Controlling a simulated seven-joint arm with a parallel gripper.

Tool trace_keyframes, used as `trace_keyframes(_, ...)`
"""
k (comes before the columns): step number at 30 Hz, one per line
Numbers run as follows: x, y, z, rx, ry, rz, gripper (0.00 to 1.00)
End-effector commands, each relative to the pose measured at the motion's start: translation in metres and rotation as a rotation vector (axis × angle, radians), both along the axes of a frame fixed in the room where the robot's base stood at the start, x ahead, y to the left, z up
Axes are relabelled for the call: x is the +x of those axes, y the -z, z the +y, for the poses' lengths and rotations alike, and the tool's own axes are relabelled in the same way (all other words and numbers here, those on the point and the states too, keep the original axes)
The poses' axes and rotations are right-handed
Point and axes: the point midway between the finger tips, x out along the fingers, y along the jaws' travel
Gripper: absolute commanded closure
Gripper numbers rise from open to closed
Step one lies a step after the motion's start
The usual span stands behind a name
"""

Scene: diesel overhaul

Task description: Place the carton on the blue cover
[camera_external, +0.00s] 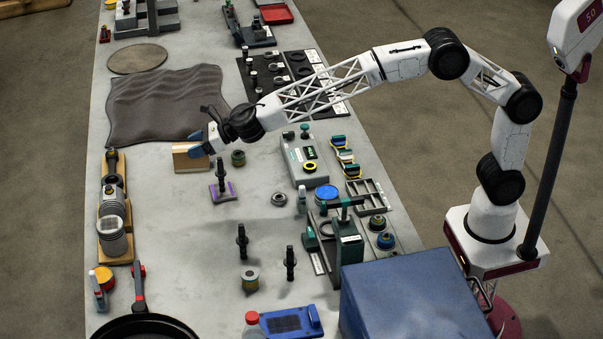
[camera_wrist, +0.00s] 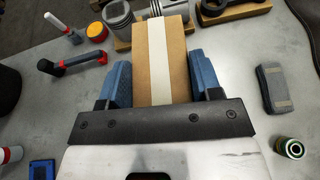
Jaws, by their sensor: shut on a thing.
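The carton (camera_external: 188,158) is a brown box with a pale tape stripe. In the wrist view the carton (camera_wrist: 164,62) sits between the two blue fingers of my gripper (camera_wrist: 161,85), which is shut on it. In the external view my gripper (camera_external: 203,147) is at the carton's right, near the front edge of the dark wavy mat. I cannot tell whether the carton touches the table. The blue cover (camera_external: 412,300) is a large, box-shaped blue surface at the lower right, near my base and far from the carton. It does not show in the wrist view.
The wavy mat (camera_external: 165,95) lies behind the carton. A purple-based stand (camera_external: 223,192), a green-grey box (camera_external: 305,161) and a green press-like fixture (camera_external: 335,240) stand between carton and cover. Piston parts (camera_external: 113,235) line the left edge. The table's middle left is clear.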

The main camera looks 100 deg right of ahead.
Motion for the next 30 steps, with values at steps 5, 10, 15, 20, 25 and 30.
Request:
trace_keyframes(5, 0.002, -0.001, 0.009, 0.002, -0.027, 0.001, 0.73)
trace_keyframes(10, 0.003, 0.0, 0.019, 0.002, -0.054, 0.001, 0.73)
trace_keyframes(15, 0.004, 0.0, 0.027, 0.0, -0.079, 0.002, 0.73)
trace_keyframes(20, 0.005, 0.0, 0.036, 0.001, -0.105, 0.0, 0.73)
trace_keyframes(25, 0.006, 0.0, 0.049, 0.001, -0.144, 0.001, 0.73)
trace_keyframes(30, 0.007, 0.0, 0.061, 0.001, -0.181, 0.001, 0.73)
